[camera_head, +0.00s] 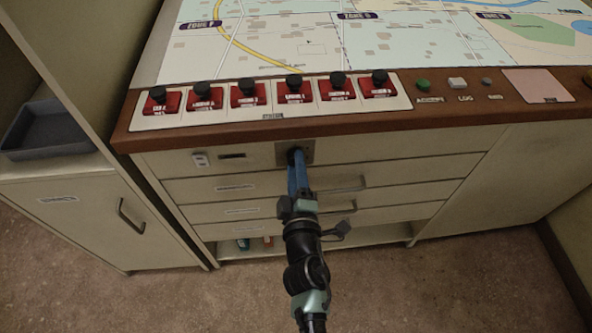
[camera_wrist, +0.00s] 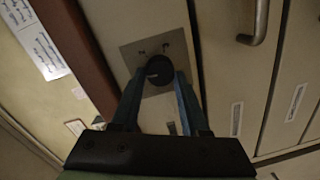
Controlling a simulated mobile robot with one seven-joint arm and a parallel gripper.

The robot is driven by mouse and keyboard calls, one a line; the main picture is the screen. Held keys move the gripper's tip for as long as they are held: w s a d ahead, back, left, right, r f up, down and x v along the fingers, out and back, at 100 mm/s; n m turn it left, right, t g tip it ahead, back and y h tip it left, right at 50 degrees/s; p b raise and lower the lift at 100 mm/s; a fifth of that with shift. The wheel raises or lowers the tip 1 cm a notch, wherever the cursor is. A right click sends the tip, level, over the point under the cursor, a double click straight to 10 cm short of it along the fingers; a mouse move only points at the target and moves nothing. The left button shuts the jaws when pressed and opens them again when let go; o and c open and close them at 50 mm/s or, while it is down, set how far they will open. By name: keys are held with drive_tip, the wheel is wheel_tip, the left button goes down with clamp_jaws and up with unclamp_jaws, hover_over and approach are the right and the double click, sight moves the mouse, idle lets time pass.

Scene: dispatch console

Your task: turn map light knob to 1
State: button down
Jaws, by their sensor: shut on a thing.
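The map light knob (camera_wrist: 160,70) is a round black knob on a square metal plate (camera_wrist: 140,54) in the console front. In the wrist view a pale mark shows on its face, and small markings sit on the plate beside it. My gripper (camera_wrist: 162,84) is shut on the knob, one blue finger on each side. In the head view the plate (camera_head: 308,147) shows under the wooden edge, and my gripper (camera_head: 297,160) reaches it from the front. There the fingers mostly hide the knob. I cannot read which setting the knob points to.
Drawers with bar handles (camera_head: 349,184) lie below and right of the plate. Above, the wooden console edge (camera_head: 240,134) carries several red switches (camera_head: 249,95). A cabinet (camera_head: 100,215) stands at left; open floor lies in front.

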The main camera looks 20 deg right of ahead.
drive_tip(key=shift+f+n+b, duration=0.1)
drive_tip(key=shift+n+b, duration=0.2)
drive_tip(key=shift+n, duration=0.5)
drive_tip(key=shift+c, duration=2)
unclamp_jaws()
drive_tip(key=b+v, duration=0.2)
drive_tip(key=v, duration=1.1)
